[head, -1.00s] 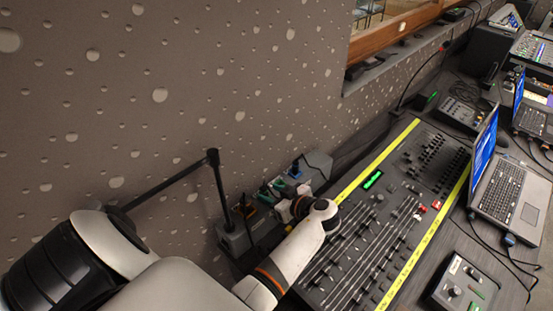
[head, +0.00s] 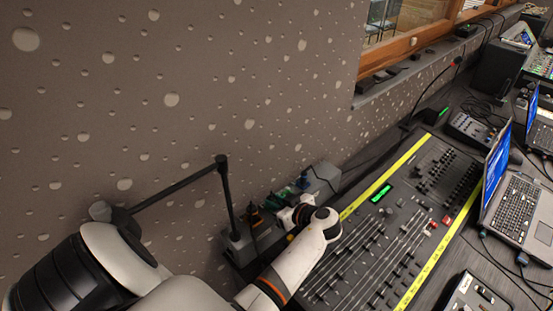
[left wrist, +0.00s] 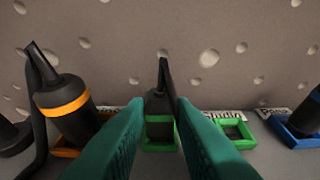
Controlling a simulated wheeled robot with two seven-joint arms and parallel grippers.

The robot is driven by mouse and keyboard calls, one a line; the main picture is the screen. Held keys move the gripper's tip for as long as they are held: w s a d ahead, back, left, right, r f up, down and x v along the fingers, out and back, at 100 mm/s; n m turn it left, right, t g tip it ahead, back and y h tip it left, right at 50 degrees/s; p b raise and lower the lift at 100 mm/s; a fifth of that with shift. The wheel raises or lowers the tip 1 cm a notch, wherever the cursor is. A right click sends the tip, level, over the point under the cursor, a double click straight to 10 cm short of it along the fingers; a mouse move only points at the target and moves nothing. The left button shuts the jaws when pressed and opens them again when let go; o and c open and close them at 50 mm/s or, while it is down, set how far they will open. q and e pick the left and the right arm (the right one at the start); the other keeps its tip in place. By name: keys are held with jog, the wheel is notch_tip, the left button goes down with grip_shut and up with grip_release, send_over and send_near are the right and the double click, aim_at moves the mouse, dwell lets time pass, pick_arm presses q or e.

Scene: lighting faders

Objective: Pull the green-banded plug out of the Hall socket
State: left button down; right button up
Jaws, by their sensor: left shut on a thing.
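The green-banded plug (left wrist: 159,105) is black with a cable at its top. It stands upright in the middle of the left wrist view, at a green-framed socket (left wrist: 160,147). My left gripper (left wrist: 161,112) has its two green fingers shut on it, one on each side. I cannot tell whether the plug is fully seated. Another green-framed socket (left wrist: 235,131) just to the right is empty, with a partly covered label behind it. In the head view my left gripper (head: 287,217) is at the socket box by the wall, its fingers mostly hidden by the wrist. My right gripper is out of view.
An orange-banded plug (left wrist: 65,103) stands close on the left, and a blue-framed socket (left wrist: 298,135) with a dark plug is on the right. A black lamp-like arm (head: 226,195) rises beside the box. The fader desk (head: 385,225) lies to the right.

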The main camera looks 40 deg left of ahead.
pick_arm(q)
jog(key=shift+r, duration=0.2)
jog(key=shift+r+p, duration=0.3)
jog(key=shift+r, duration=0.05)
jog(key=shift+r+p, duration=1.15)
jog(key=shift+r, duration=0.7)
